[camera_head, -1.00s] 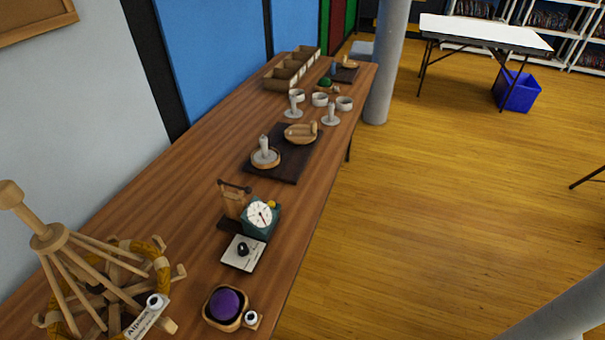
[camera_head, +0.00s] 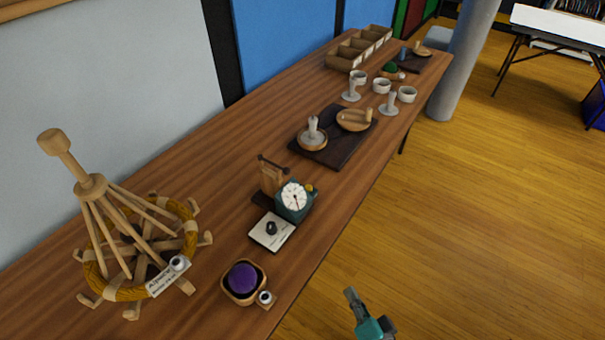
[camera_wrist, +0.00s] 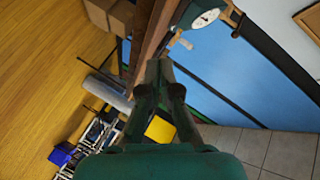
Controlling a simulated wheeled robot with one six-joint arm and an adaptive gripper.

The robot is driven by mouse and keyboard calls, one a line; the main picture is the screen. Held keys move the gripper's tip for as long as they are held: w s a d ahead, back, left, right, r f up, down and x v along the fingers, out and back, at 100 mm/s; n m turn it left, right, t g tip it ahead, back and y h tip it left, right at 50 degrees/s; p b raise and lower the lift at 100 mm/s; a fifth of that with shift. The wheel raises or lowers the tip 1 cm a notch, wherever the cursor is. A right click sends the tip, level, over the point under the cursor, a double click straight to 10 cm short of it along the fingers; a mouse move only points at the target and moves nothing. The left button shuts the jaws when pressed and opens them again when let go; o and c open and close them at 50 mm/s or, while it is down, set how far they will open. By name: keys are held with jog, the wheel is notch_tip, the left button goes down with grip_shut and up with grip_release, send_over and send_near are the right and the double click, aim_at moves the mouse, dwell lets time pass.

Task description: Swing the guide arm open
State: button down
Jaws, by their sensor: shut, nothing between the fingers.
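My gripper (camera_wrist: 158,68) is shut and empty in the wrist view. In the head view a grey and teal part of my arm end (camera_head: 370,316) shows at the bottom, over the floor to the right of the table edge. A teal winder box with a white dial (camera_head: 294,196) stands on the table; it also shows at the top of the wrist view (camera_wrist: 205,18). Beside it a wooden post (camera_head: 269,180) carries a thin dark bar with knobbed ends (camera_head: 273,164), which looks like the guide arm. My gripper is apart from these.
A wooden yarn swift (camera_head: 92,188) stands at the left. A purple ball in a wooden bowl (camera_head: 243,279) and a white pad with a dark knob (camera_head: 270,232) are near the front edge. A dark board (camera_head: 330,152), cups and trays lie farther back.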

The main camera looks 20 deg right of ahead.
aim_at(274, 164)
jog(key=w+d+r+m+t+y, duration=0.25)
jog(key=w+r, duration=0.25)
jog(key=w, duration=0.6)
jog(key=w+d+r+m+t+y, duration=0.1)
jog(key=w+d+r+m+y, duration=0.15)
jog(key=w+r, duration=0.6)
jog(key=shift+g, duration=0.25)
jog(key=w+a, duration=0.2)
jog(key=w, duration=0.1)
jog(key=w+a+f, duration=0.1)
jog(key=w+a, duration=0.1)
jog(key=w, duration=0.2)
jog(key=w+a, duration=0.2)
jog(key=w, duration=0.2)
jog(key=shift+w+f, duration=0.2)
jog(key=shift+f, duration=0.15)
jog(key=shift+a+r, duration=0.1)
jog(key=shift+a, duration=0.6)
jog(key=shift+s, duration=0.1)
